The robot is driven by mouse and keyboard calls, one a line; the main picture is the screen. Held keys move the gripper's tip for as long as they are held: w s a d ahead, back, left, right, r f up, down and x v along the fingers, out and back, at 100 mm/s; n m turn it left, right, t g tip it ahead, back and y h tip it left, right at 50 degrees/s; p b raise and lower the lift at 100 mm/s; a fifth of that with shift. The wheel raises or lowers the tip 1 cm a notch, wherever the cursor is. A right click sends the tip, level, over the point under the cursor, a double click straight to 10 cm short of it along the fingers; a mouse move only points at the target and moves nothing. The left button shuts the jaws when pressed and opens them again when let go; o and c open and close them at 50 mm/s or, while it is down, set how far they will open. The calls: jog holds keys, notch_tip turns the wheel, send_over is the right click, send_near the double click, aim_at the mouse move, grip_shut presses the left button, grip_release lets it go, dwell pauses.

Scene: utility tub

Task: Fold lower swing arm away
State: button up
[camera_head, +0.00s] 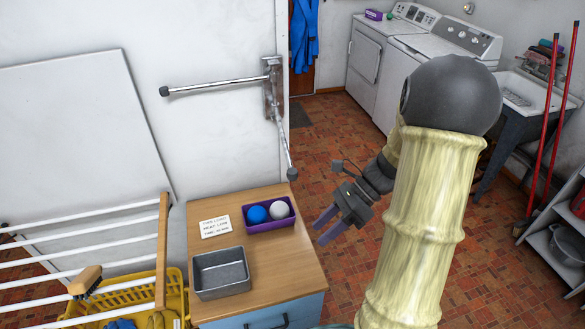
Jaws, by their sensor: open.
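A metal wall bracket (272,92) is fixed near the end of the white wall and carries two swing arms. The upper swing arm (215,85) points left along the wall and ends in a dark tip. The lower swing arm (284,143) sticks out from the wall toward the viewer, and its dark-capped tip is above the back right corner of the cabinet. My gripper (322,227) has purple fingers, spread apart and empty. It is right of and lower in the picture than the lower arm's tip, not touching it.
A wooden-topped cabinet (255,213) bears a purple tray (262,226) with two balls, a grey tin (220,273) and a note card (215,227). A white-barred rack (85,215) and yellow basket (175,287) are at left. Tiled floor (325,130) is open behind my gripper.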

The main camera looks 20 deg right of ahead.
aim_at(293, 172)
jog(key=w+d+r+m+t+y, duration=0.2)
jog(key=d+r+m+t+y, duration=0.1)
jog(key=d+r+m, duration=0.1)
jog(key=w+d+r+m+t+y+p, duration=0.1)
jog(key=w+d+r+m+t+y, duration=0.2)
jog(key=d+m, duration=0.4)
jog(key=shift+d+r+t+y, duration=0.4)
jog(key=shift+r+t+y, duration=0.2)
jog(key=shift+y, duration=0.1)
jog(key=shift+a, duration=0.1)
jog(key=p+x, duration=0.5)
jog(key=x, duration=1.2)
jog(key=shift+a+f, duration=0.1)
jog(key=shift+a, duration=0.05)
grip_shut()
